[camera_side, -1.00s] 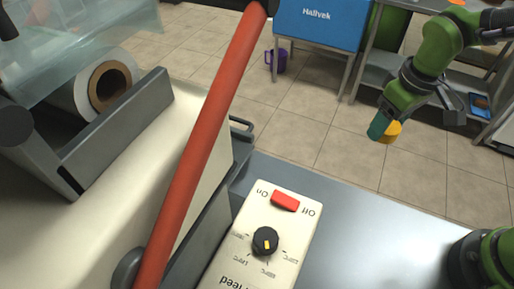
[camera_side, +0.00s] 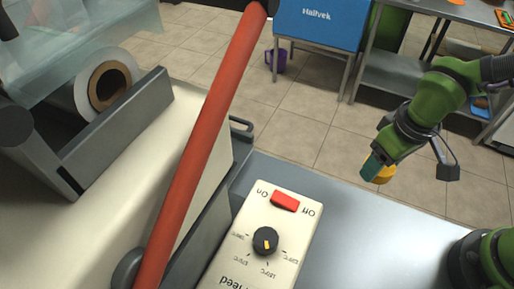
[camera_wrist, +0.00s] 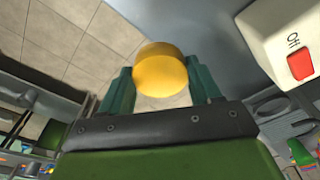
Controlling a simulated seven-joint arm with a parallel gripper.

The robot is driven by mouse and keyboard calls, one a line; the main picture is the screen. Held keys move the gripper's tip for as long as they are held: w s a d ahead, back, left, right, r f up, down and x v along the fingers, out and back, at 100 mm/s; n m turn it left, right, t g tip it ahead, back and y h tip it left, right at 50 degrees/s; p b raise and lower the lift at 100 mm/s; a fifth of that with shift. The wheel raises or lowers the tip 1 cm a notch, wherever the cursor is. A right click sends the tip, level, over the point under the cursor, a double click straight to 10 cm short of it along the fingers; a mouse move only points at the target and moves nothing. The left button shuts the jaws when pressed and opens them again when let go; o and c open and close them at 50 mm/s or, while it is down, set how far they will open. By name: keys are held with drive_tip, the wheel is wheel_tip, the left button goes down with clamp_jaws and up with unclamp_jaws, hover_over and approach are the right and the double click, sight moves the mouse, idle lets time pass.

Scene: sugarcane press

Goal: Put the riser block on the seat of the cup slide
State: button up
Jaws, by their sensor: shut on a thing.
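My gripper (camera_side: 372,166) has teal fingers and is shut on a round yellow block (camera_side: 385,175), which I take to be the riser block. It holds the block in the air, in front of the tiled floor in the side view and beyond the grey bench's far edge in the picture. In the wrist view the yellow block (camera_wrist: 160,70) sits between the two teal fingers of my gripper (camera_wrist: 161,84) and sticks out past their tips. I cannot make out the cup slide or its seat in either view.
A cream control box (camera_side: 262,245) with a red switch and black knob lies on the grey bench (camera_side: 360,235). A long red bar (camera_side: 200,145) crosses the press at left. A blue machine (camera_side: 320,22) stands behind. The bench right of the box is clear.

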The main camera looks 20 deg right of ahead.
drive_tip(key=s+f+m, duration=0.1)
drive_tip(key=s, duration=0.1)
drive_tip(key=s+f+m, duration=0.1)
drive_tip(key=s+f, duration=0.1)
drive_tip(key=s+a+f+m, duration=0.1)
drive_tip(key=s, duration=0.2)
drive_tip(key=shift+f+m, duration=0.3)
drive_tip(key=shift+f, duration=0.1)
drive_tip(key=shift+s+d+f+m+h, duration=0.15)
drive_tip(key=shift+f+m+h, duration=0.15)
drive_tip(key=shift+m, duration=1.1)
drive_tip(key=w+a, duration=0.3)
drive_tip(key=w+a+f, duration=0.1)
drive_tip(key=w+a, duration=0.2)
drive_tip(key=w, duration=0.1)
drive_tip(key=w+a, duration=0.3)
drive_tip(key=w, duration=0.1)
drive_tip(key=shift+w+a+f, duration=0.1)
drive_tip(key=shift+a+f, duration=0.05)
drive_tip(key=shift+a, duration=0.2)
drive_tip(key=shift+w+a+f, duration=0.25)
drive_tip(key=shift+w+f, duration=0.05)
drive_tip(key=shift+f, duration=0.35)
drive_tip(key=shift+w+a+f, duration=0.25)
drive_tip(key=shift+f, duration=0.7)
